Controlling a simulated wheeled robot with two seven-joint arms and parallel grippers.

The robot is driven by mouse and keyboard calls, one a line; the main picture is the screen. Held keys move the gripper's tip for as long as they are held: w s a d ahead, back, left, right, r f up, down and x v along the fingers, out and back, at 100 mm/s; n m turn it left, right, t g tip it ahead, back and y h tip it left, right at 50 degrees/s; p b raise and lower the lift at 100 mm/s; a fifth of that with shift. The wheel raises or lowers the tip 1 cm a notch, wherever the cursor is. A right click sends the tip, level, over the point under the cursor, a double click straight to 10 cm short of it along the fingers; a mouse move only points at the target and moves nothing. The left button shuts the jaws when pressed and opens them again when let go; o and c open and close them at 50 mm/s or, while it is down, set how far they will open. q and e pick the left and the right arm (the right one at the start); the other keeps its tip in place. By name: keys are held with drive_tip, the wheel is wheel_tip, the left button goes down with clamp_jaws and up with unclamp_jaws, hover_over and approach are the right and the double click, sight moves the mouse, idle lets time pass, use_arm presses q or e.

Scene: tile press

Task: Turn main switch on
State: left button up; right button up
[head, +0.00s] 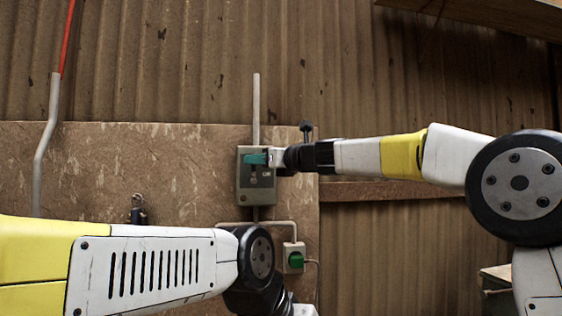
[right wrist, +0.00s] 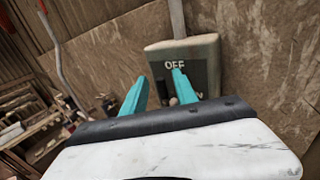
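The main switch is a grey-green box (head: 257,196) on the brown wall board, and it also shows in the right wrist view (right wrist: 205,52). Its dark face carries the word OFF at the top; lower lettering is partly hidden by a finger. My right gripper (head: 256,158) is right in front of the upper part of the box.
A small socket box with a green part (head: 296,259) is below right of the switch. A grey conduit (head: 256,110) rises above the switch. A dark hook-like fitting (head: 137,212) hangs on the board at left. My left arm crosses the lower left.

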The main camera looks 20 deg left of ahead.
clamp_jaws()
drive_tip(key=shift+d, duration=0.1)
drive_tip(key=d+f+m+t, duration=0.1)
drive_tip(key=m, duration=0.2)
drive_tip(key=w+d+f+m+t+y, duration=0.1)
drive_tip(key=m, duration=0.2)
drive_tip(key=w+d+m+t+y, duration=0.1)
drive_tip(key=m+t, duration=0.1)
drive_tip(key=shift+f+m, duration=0.4)
drive_tip(key=f+m+t, duration=0.1)
drive_tip(key=m+t, duration=0.2)
drive_tip(key=m, duration=0.2)
drive_tip(key=f+m+t+h, duration=0.1)
drive_tip(key=m+t, duration=0.1)
drive_tip(key=m, duration=0.1)
drive_tip(key=shift+w+d+f+t, duration=0.25)
drive_tip(key=shift+d+f+t, duration=0.05)
drive_tip(key=shift+d, duration=0.1)
drive_tip(key=shift+f+m+t+h, duration=0.35)
drive_tip(key=shift+m+t+h, duration=0.35)
drive_tip(key=shift+m, duration=0.6)
drive_tip(key=shift+f+m+t+h, duration=0.4)
drive_tip(key=shift+m+t+h, duration=0.25)
drive_tip(key=shift+m, duration=0.65)
drive_tip(key=shift+f+m+t+h, duration=0.35)
drive_tip(key=shift+m+t+h, duration=0.3)
drive_tip(key=shift+m, duration=0.65)
drive_tip(key=shift+h, duration=0.3)
